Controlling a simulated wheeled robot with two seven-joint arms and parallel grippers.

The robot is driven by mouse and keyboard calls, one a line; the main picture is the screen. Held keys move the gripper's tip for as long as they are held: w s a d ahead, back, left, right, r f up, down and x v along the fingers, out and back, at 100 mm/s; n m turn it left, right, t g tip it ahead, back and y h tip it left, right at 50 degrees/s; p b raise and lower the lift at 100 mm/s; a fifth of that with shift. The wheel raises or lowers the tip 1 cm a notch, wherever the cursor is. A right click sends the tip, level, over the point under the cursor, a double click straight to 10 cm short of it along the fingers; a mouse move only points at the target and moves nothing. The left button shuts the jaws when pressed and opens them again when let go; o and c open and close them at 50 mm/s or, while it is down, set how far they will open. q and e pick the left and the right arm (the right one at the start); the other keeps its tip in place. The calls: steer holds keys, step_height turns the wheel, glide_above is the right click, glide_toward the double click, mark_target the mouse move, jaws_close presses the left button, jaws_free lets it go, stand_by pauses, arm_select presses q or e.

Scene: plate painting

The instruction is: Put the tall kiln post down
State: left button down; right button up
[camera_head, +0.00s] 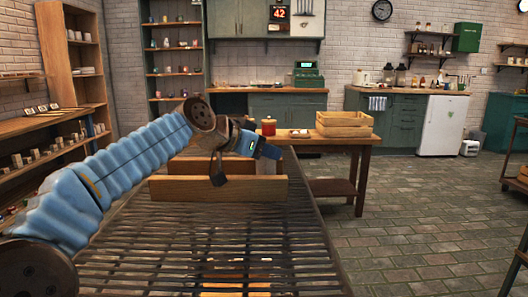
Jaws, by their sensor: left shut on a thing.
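My left arm comes in from the left in a blue ribbed sleeve. My left gripper (219,174) is small and dark, and hangs in front of the boards. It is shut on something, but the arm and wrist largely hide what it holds. I cannot make out the tall kiln post's outline or whether it touches the slats. My right gripper is not in view.
Behind the slatted table, a wooden side table (352,140) holds a slatted crate (344,123) and a red pot (268,127). Shelves with small blocks (45,153) line the left. The near slats are bare. The brick floor (420,215) on the right is open.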

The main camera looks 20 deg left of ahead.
arm_select(q)
steer(key=c, duration=0.6)
jaws_free()
steer(key=shift+f, duration=0.1)
steer(key=shift+s+r, duration=0.1)
steer(key=shift+r, duration=0.15)
steer(key=v, duration=1.1)
steer(key=shift+s+a, duration=0.2)
steer(key=shift+s, duration=0.15)
steer(key=shift+r, duration=0.1)
